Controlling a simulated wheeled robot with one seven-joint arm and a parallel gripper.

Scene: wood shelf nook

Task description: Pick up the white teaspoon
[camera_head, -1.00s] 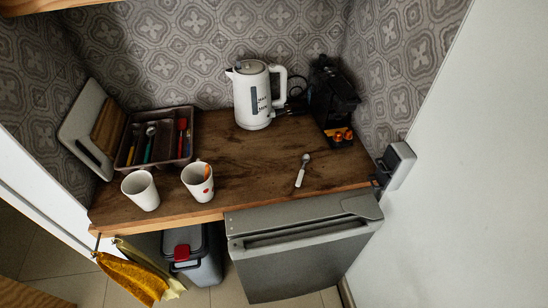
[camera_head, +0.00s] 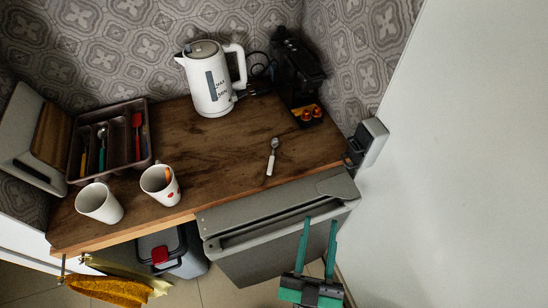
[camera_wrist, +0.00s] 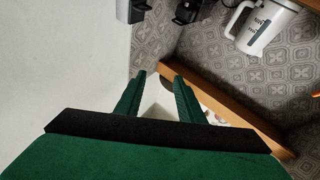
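The white teaspoon (camera_head: 271,162) lies on the wooden counter (camera_head: 215,150), right of the middle and close to the front edge. Its white handle points toward the front and its metal bowl toward the back. My gripper (camera_head: 321,220) is green, open and empty. It is in front of the small grey fridge, below and to the right of the teaspoon, apart from it. In the wrist view my gripper (camera_wrist: 161,78) shows two spread green fingers with nothing between them. I cannot make out the teaspoon in the wrist view.
A white kettle (camera_head: 210,82) and a black coffee machine (camera_head: 297,70) stand behind the teaspoon. Two white mugs (camera_head: 98,204) and a cutlery tray (camera_head: 151,160) are to the left. A grey fridge (camera_head: 275,255) sits under the counter. The counter around the teaspoon is clear.

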